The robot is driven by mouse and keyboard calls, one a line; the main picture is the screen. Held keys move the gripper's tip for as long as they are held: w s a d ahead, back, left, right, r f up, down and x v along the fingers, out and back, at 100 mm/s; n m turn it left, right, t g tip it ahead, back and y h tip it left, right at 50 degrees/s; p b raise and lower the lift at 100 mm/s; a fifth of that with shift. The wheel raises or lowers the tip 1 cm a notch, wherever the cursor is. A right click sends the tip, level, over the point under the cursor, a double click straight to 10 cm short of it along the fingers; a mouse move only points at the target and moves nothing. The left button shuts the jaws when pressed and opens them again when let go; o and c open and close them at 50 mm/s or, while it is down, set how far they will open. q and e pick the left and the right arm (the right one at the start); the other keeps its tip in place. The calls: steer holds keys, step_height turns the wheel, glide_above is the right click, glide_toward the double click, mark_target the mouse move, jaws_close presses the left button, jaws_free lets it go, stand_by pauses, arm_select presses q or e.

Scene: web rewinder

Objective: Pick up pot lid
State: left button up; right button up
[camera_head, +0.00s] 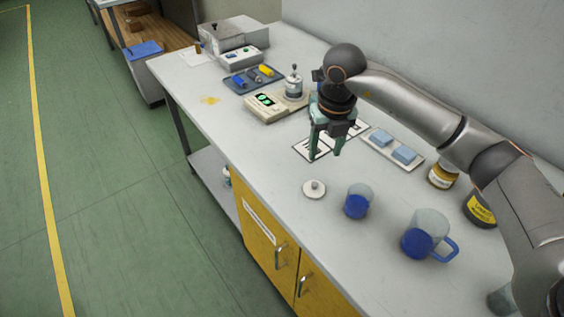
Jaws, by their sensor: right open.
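The pot lid seems to be the small white disc with a knob (314,189), lying flat on the grey bench top (238,130) near its front edge. A small pot with a knobbed top (294,84) stands on the scale (268,105) farther back. My right gripper (324,156) points down over a white printed sheet (306,149), above and behind the disc and apart from it. Its fingers are spread with nothing between them. My left gripper is not in view.
A blue-filled beaker (357,202) and a blue-filled jug (425,236) stand right of the disc. A tray with light blue blocks (393,149) and jars (443,175) lie behind. A blue tray (254,78) is at the back left. Bench left of the disc is clear.

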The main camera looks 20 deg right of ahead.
mark_target(315, 184)
steer(key=shift+n, duration=0.3)
steer(key=f, duration=0.4)
steer(key=w+f, duration=0.1)
steer(key=f, duration=0.3)
steer(key=f+p, duration=0.1)
steer(key=f, duration=0.3)
steer(key=shift+w+a+f, duration=0.15)
steer(key=shift+a+f, duration=0.05)
steer(key=shift+a, duration=0.1)
jaws_close()
